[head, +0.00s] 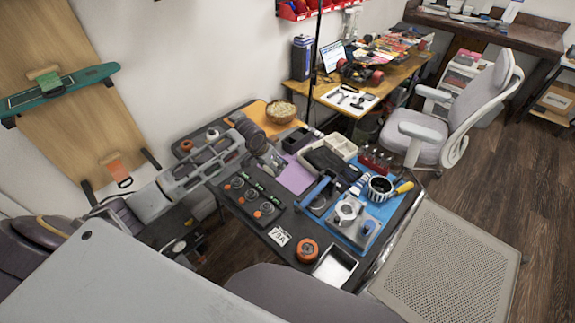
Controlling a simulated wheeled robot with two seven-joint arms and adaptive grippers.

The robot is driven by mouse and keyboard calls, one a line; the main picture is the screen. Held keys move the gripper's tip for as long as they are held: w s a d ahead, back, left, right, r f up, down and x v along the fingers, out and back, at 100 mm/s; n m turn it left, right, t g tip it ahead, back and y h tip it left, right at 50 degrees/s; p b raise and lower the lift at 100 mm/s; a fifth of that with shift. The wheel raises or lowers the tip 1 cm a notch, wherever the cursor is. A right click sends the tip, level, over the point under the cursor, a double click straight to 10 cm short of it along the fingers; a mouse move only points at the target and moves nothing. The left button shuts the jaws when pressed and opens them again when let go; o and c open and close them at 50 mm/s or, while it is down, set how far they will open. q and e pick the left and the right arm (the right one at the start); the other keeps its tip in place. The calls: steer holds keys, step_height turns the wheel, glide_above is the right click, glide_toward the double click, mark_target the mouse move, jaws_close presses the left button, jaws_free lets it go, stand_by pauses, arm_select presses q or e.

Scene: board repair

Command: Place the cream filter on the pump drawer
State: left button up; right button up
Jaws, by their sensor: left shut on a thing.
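My left gripper (272,163) reaches over the dark workbench (232,205) from the left, above its left part near the purple mat (297,180). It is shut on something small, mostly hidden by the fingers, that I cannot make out. I cannot pick out a cream filter for certain. No part is clearly recognisable as a pump drawer. A black tray (240,206) with orange-ringed round parts lies just in front of the gripper. My right gripper is not in view.
A blue mat (383,210) carries a grey metal fixture (347,211). An orange roll (307,250) and white tray (335,268) lie near the front edge.

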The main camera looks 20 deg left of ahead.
arm_select(q)
steer(key=shift+a+r, duration=0.1)
steer(key=shift+w+m, duration=0.1)
steer(key=shift+m, duration=0.3)
glide_above(277, 185)
steer(key=s, duration=0.2)
steer(key=shift+w+a+f, duration=0.15)
steer(key=shift+a+f, duration=0.05)
steer(key=shift+f, duration=1.4)
steer(key=shift+w+a+f, duration=0.1)
steer(key=shift+a+f, duration=0.05)
steer(key=shift+f, duration=1.4)
steer(key=shift+f, duration=1.85)
steer(key=shift+f, duration=0.1)
